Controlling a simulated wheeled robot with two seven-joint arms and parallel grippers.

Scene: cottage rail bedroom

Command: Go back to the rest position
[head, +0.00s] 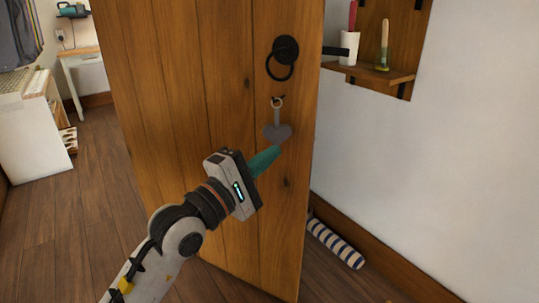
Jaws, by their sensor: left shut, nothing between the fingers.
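My left gripper (266,160) is in the middle of the head view, in front of a wooden plank door (225,60). Its teal fingers are together with nothing between them. They point up and right, toward a grey heart-shaped tag (278,132) that hangs by a ring from a small hook on the door. The fingertips appear just below the heart; I cannot tell whether they touch it. A black ring handle (281,64) is above the hook. My right gripper is not in view.
A striped roll (335,244) lies on the floor by the door. A white cabinet (38,130) and desk (85,60) stand left. Wooden floor (85,220) is clear left of the door.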

